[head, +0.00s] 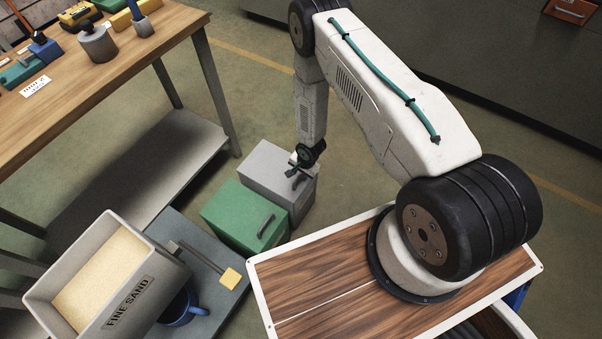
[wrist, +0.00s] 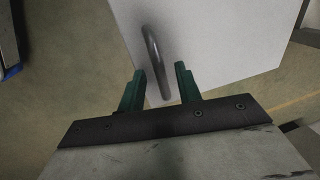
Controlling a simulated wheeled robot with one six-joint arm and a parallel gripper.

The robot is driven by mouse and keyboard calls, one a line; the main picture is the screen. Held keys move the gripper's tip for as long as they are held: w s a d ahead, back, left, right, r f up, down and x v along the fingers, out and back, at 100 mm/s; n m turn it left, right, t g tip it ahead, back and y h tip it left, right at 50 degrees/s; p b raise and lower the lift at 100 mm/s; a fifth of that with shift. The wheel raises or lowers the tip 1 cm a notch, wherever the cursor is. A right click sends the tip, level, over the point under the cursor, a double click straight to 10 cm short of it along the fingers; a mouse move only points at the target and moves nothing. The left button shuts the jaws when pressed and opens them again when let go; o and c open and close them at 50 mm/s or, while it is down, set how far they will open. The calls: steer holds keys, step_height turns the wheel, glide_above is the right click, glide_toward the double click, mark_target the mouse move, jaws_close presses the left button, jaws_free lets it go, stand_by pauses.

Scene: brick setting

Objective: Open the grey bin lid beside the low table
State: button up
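The grey bin (head: 265,158) stands on the floor just behind a green bin, and its lid looks closed. In the wrist view the pale grey lid (wrist: 215,45) carries a dark arched handle (wrist: 151,45). My gripper (head: 296,173) is over the lid in the head view and hides most of the handle there. In the wrist view my gripper (wrist: 162,75) is open, with its green fingers apart on either side of the handle's near end. I cannot tell whether either finger touches the handle. The low grey table (head: 215,300) is at lower left.
The green bin (head: 240,213) with a dark handle adjoins the grey bin. A box of fine sand (head: 150,312), a blue mug (head: 183,309) and a yellow-ended tool (head: 230,278) are on the low table. A wooden workbench (head: 120,70) stands at left. Floor behind the grey bin is clear.

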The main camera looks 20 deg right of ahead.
jaws_close()
steer(key=shift+r, duration=0.1)
